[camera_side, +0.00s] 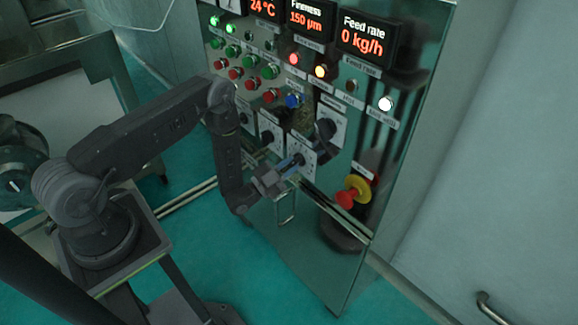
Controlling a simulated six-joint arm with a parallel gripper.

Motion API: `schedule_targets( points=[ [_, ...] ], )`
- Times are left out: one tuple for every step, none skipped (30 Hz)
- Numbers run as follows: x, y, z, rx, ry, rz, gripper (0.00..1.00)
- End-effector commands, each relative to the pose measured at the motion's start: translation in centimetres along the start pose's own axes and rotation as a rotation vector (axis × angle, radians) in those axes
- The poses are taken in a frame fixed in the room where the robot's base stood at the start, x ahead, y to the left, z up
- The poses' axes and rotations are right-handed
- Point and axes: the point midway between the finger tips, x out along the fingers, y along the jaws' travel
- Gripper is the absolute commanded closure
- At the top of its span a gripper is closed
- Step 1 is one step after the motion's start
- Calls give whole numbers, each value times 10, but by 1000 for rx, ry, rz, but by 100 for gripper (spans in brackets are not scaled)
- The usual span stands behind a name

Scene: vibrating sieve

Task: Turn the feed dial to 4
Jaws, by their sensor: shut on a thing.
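The control panel (350,214) carries a row of dials on white scale plates. My gripper (297,162) is at the lower right dial of this row, which I take for the feed dial (306,158). It is shut on the knob, and its fingers cover much of it. The label and scale numbers are too small to read, so the pointer's setting cannot be told. The feed rate display (365,38) at the top right reads 0 kg/h.
A larger dark knob (326,130) sits just above and right of my gripper. More dials (268,137) are to the left. A red emergency button on a yellow base (352,193) sticks out at lower right. Push buttons (270,72) and lamps fill the panel above.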

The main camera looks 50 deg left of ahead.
Motion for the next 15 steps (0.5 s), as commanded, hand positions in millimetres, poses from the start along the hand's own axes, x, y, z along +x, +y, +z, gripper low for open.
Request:
schedule_targets(
  points=[
    [-1, 0, 0, -5, -3, -3, 100],
    [-1, 0, 0, -7, -3, -4, 100],
    [-1, 0, 0, -9, -3, -4, 100],
    [-1, 0, 0, -10, -3, -5, 100],
    [-1, 0, 0, -10, -3, -5, 100],
    [-1, 0, 0, -11, -3, -5, 100],
    [-1, 0, 0, -11, -3, -5, 100],
    [-1, 0, 0, -11, -3, -5, 100],
    [-1, 0, 0, -10, -3, -5, 100],
    [-1, 0, 0, -10, -3, -5, 100],
    [-1, 0, 0, -10, -3, -5, 100],
    [-1, 0, 0, -10, -4, -4, 100],
    [-1, 0, 0, -10, -3, -4, 100],
    [-1, 0, 0, -10, -4, -4, 82],
    [-1, 0, 0, -10, -4, -4, 78]
  ],
)
